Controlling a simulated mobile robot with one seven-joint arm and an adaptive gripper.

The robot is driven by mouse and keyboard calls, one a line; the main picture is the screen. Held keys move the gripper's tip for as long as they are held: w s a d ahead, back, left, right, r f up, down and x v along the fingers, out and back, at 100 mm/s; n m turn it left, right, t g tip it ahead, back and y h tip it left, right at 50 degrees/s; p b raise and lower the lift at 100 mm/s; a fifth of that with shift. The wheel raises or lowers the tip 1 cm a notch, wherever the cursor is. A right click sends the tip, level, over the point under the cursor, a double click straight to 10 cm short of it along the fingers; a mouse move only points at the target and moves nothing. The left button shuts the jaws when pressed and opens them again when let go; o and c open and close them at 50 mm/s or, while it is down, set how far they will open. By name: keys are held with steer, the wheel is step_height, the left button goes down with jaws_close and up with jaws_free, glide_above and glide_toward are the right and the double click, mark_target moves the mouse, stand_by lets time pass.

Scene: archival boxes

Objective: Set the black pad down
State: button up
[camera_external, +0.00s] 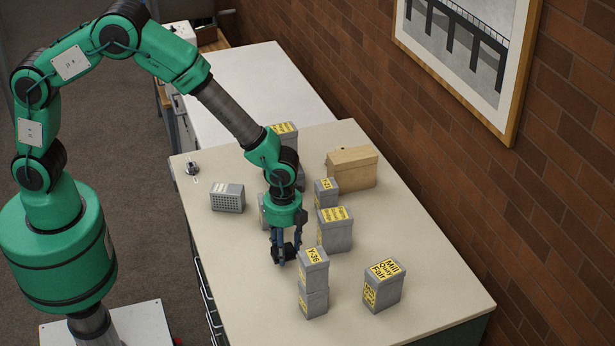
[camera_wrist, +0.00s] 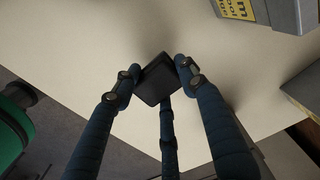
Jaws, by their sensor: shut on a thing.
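The black pad (camera_wrist: 157,82) is a small dark block between the fingertips of my gripper (camera_wrist: 156,74) in the wrist view. The fingers are shut on it from both sides, and a third finger reaches up below it. In the external view my gripper (camera_external: 285,252) points down over the beige tabletop (camera_external: 235,265), just left of a stack of grey boxes. The pad shows there only as a dark patch between the fingers. I cannot tell whether it touches the tabletop.
A stack of grey boxes (camera_external: 314,285) with yellow labels stands close right of my gripper. More labelled boxes stand behind it (camera_external: 335,236) and to the right (camera_external: 383,288). A wooden box (camera_external: 352,168) and a grey vented box (camera_external: 227,198) stand farther back. The front-left tabletop is clear.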

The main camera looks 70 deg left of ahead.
steer(key=shift+f, duration=1.75)
steer(key=shift+f, duration=0.15)
steer(key=o, duration=1.1)
step_height(320, 180, up, 12)
steer(key=shift+r, duration=0.2)
steer(key=shift+r, duration=0.1)
